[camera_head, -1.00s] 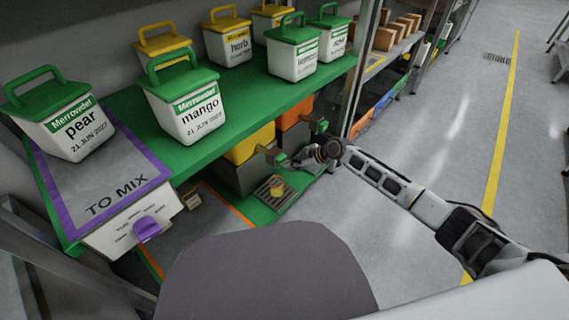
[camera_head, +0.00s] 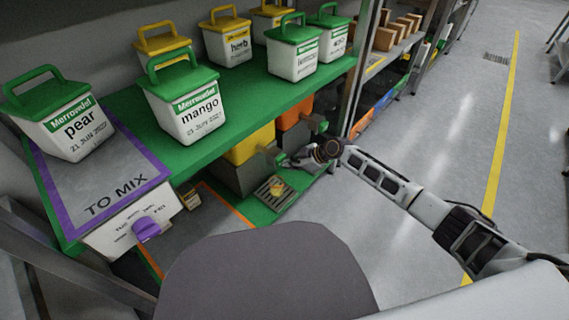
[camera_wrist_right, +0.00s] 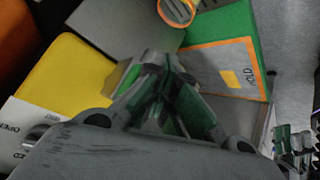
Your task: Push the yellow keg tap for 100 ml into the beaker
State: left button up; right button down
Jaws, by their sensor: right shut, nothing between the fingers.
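The yellow keg (camera_head: 250,146) stands on a grey block under the green shelf. It also shows at the left of the wrist view (camera_wrist_right: 70,75). My right gripper (camera_head: 288,160) is at the keg's front right, by its tap. In the wrist view its fingers (camera_wrist_right: 165,85) are together and empty, close beside the keg. The tap is mostly hidden by the fingers, so I cannot tell whether they touch it. A small vessel with yellow content, apparently the beaker (camera_head: 277,189), stands on the slatted tray (camera_head: 264,196) below. Its level is too small to read. My left gripper is not in view.
An orange keg (camera_head: 294,138) stands just beyond the yellow one. Above, the green shelf (camera_head: 245,108) carries several lidded tubs, including mango (camera_head: 195,115) and pear (camera_head: 65,125). A shelf post (camera_head: 361,65) rises beyond my right gripper. The floor (camera_head: 440,140) at right is clear.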

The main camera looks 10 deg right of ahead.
jog(key=shift+s+d, duration=0.1)
jog(key=shift+s, duration=0.05)
jog(key=shift+s+d+p, duration=0.55)
jog(key=shift+s, duration=0.2)
jog(key=shift+s+d, duration=0.1)
jog(key=shift+s+d+p, duration=0.45)
jog(key=shift+s+d, duration=0.3)
jog(key=shift+s, duration=0.2)
jog(key=shift+s+d+p, duration=0.45)
jog(key=shift+s+d, duration=0.3)
jog(key=shift+s, duration=0.15)
dwell(0.9)
